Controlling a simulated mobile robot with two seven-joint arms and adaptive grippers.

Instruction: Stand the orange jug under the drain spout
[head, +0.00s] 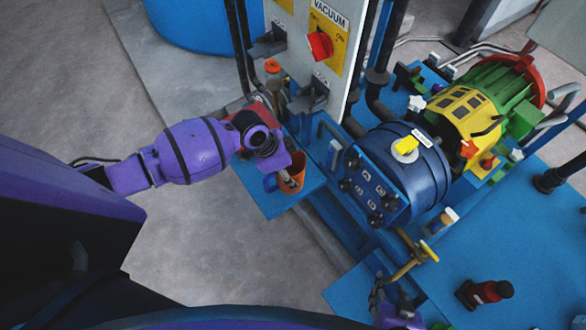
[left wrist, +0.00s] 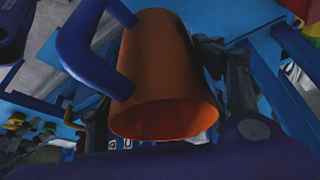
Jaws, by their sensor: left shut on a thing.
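The orange jug (head: 298,173) is at the end of my left arm, over a blue ledge (head: 279,205) in the head view. My left gripper (head: 288,181) is shut on it. In the left wrist view the jug (left wrist: 158,70) fills the middle, with its blue handle (left wrist: 85,45) at the left and its open mouth towards the camera. I cannot tell whether its base touches the ledge. A brass pipe piece (head: 409,258) sits below the blue vessel; I cannot tell whether it is the drain spout. My right gripper (head: 376,296) is at the bottom edge, its fingers too small and dark to read.
The blue vessel (head: 405,170) stands right of the jug. A grey panel (head: 318,50) with a red knob (head: 319,45) rises behind it. A red and black bottle (head: 485,293) is on the blue deck (head: 530,225) at the lower right. The floor at left is clear.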

